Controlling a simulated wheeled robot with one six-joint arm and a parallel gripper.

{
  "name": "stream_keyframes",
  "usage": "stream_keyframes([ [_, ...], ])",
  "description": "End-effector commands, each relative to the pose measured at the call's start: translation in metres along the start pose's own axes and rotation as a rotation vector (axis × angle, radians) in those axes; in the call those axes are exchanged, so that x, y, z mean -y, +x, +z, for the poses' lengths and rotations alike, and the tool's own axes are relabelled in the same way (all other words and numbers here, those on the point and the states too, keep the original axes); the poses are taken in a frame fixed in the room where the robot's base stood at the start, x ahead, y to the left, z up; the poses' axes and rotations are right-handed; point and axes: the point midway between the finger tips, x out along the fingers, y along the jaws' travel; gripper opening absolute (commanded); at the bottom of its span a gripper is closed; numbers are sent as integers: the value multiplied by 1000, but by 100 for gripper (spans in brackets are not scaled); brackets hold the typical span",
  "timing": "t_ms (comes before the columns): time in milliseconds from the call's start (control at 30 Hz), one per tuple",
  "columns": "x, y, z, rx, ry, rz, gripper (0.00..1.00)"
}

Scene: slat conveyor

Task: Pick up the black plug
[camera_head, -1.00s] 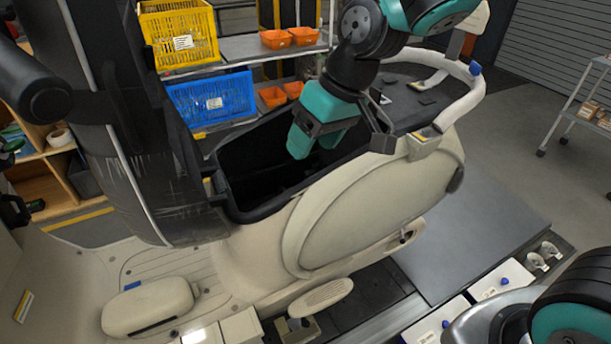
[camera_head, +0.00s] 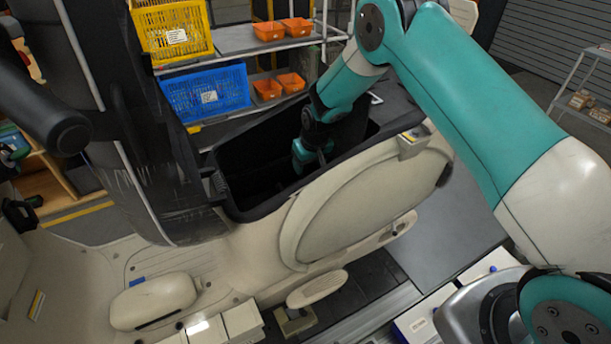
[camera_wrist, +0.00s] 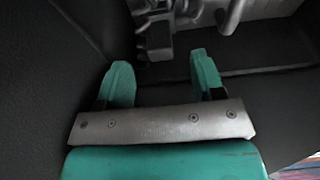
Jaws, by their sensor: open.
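My gripper (camera_wrist: 163,76) is open, with its two teal fingers apart and nothing visible between them. In the head view my gripper (camera_head: 303,158) is down inside the dark open compartment (camera_head: 213,190) of a large beige scooter-like body. I cannot make out the black plug for certain in either view. In the wrist view, dark grey mechanical parts (camera_wrist: 157,38) lie beyond the left finger and the gap. Any black plug there blends with the dark interior.
Black compartment walls (camera_wrist: 45,75) stand close on both sides of my gripper. A beige panel (camera_head: 365,205) borders the compartment. A black seat-like part (camera_head: 150,150) rises at left. Yellow (camera_head: 172,30) and blue (camera_head: 205,95) crates sit on shelves behind.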

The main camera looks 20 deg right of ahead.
Motion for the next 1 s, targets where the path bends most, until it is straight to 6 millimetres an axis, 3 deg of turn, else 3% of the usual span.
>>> stream_keyframes([
  [333,-1,39,-6,2,-1,-1,62],
  [667,-1,47,-6,0,-2,-2,62],
  [900,-1,47,-6,0,-2,-2,9],
  [1000,-1,46,-6,0,-2,-2,8],
])
